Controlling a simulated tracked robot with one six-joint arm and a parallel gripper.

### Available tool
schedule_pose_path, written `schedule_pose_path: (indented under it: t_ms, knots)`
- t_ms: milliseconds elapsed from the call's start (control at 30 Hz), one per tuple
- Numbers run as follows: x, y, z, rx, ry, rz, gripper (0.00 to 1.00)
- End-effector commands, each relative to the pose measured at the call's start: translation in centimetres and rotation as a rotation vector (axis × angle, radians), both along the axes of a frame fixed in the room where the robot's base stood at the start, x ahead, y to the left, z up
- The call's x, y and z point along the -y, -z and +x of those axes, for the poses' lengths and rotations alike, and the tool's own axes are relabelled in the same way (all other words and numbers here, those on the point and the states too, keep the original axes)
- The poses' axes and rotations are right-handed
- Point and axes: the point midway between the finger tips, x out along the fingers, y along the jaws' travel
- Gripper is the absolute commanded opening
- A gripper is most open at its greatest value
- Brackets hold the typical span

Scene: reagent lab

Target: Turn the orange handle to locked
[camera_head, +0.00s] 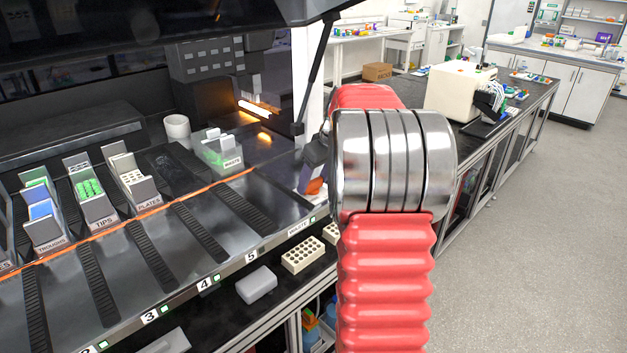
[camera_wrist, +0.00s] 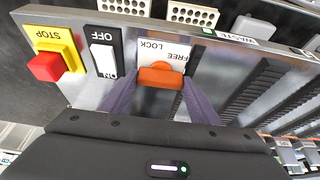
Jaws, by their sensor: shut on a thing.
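The orange handle (camera_wrist: 160,77) sits on the front panel in the wrist view, against a white plate (camera_wrist: 165,50) with the upside-down words FREE and LOCK. My gripper (camera_wrist: 160,84) is shut on it, with one purple-grey finger at each side. The handle lies crosswise in that view. I cannot tell for sure which word it points to. In the head view, a small orange patch (camera_head: 314,186), apparently the handle, shows at the left edge of my arm. My arm hides most of the gripper there.
A red STOP button (camera_wrist: 45,67) on a yellow base and an ON/OFF rocker switch (camera_wrist: 103,60) are beside the handle. The deck holds labelled carriers for tips (camera_head: 97,212) and plates (camera_head: 140,199). A beige rack (camera_head: 303,255) is on the shelf below. Open floor (camera_head: 530,230) lies right.

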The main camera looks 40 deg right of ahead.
Motion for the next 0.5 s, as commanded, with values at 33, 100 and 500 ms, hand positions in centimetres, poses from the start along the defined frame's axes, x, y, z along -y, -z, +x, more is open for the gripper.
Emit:
schedule_pose_path:
  t_ms: [33,100,500]
  knots:
    - [0.0,-0.02,-0.01,0.0,0.0,0.0,0.43]
    - [0.0,-0.03,-0.01,0.0,0.0,0.0,0.38]
    - [-0.12,-0.05,-0.01,-0.001,0.026,0.002,0.34]
